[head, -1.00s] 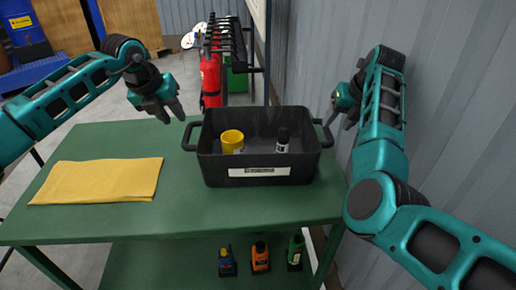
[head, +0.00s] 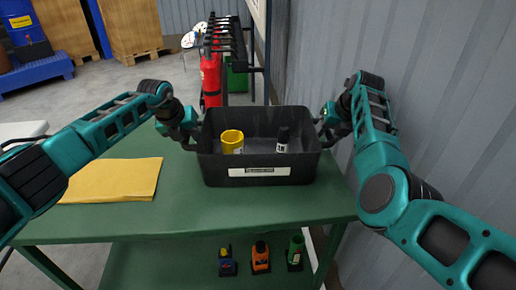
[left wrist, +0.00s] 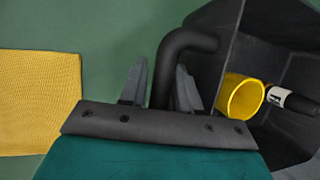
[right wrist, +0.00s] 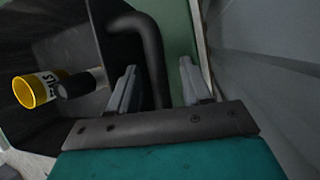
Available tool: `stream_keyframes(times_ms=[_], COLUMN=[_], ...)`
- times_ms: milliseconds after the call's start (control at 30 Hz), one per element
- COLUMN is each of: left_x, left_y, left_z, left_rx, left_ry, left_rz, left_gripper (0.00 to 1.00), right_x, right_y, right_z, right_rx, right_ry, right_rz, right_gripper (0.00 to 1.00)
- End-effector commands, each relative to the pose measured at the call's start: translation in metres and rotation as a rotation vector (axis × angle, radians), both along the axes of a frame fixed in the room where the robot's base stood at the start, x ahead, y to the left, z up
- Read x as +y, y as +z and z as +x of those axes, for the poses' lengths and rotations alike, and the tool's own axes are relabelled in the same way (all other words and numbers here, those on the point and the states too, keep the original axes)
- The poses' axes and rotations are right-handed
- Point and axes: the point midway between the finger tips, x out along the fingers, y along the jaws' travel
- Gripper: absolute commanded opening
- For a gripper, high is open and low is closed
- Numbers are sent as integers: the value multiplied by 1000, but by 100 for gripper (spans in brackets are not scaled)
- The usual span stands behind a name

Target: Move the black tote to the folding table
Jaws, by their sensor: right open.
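The black tote (head: 222,172) stands upright on the green workbench (head: 150,222). It holds a yellow cup-like item (head: 232,138) and a dark bottle with a white label (head: 283,136). My left gripper (head: 190,130) is at its left handle. In the left wrist view that handle (left wrist: 168,68) lies between the open fingers, with a gap beside it. My right gripper (head: 325,122) is at the right handle. In the right wrist view this handle (right wrist: 152,60) lies between the open fingers. A white tabletop (head: 22,130) shows at the left edge, possibly the folding table.
A yellow cloth (head: 115,181) lies on the bench left of the tote. A corrugated wall (head: 440,110) is close on the right. A red extinguisher (head: 211,80) and a rack are behind.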

Motion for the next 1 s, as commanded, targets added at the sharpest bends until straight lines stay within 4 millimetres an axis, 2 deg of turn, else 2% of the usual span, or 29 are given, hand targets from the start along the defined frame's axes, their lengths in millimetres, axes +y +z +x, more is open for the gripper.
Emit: stream_keyframes(times_ms=[200, 533, 700, 1000], left_x=[0, 0, 0, 0], left_y=[0, 0, 0, 0], left_z=[0, 0, 0, 0], left_rx=[0, 0, 0, 0], left_ry=[0, 0, 0, 0], left_rz=[0, 0, 0, 0], left_gripper=[31, 0, 0, 0], right_x=[0, 0, 0, 0], right_y=[0, 0, 0, 0], right_z=[0, 0, 0, 0], right_rx=[-1, -1, -1, -1], right_ry=[0, 0, 0, -1], right_rz=[0, 0, 0, -1], right_gripper=[48, 16, 0, 0])
